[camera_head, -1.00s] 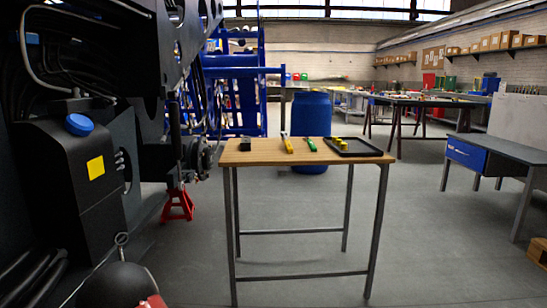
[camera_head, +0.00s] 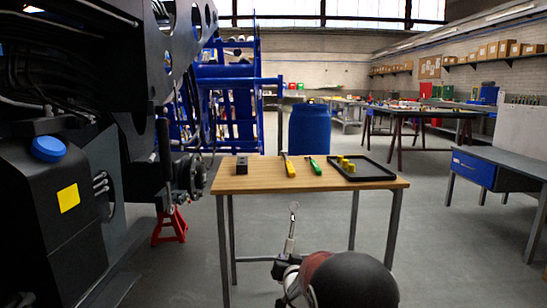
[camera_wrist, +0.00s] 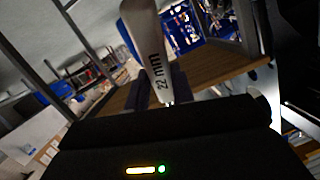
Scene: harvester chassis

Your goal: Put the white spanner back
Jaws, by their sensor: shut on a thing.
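The white spanner (camera_head: 292,222) stands nearly upright in my gripper (camera_head: 287,254), ring end up, in front of the table's front edge in the head view. In the wrist view the spanner (camera_wrist: 146,45), marked "22 mm", rises from between the dark fingers of my gripper (camera_wrist: 163,94), which are shut on its lower part. Its lower end is hidden by the gripper. The spanner is apart from the table (camera_head: 226,181) as far as I can tell.
On the table lie a dark block (camera_head: 242,165), a yellow-handled tool (camera_head: 288,167), a green-handled tool (camera_head: 314,167) and a black tray (camera_head: 374,177) with yellow pieces (camera_head: 346,164). The table's front strip is bare. The black machine (camera_head: 90,240) stands close on the left.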

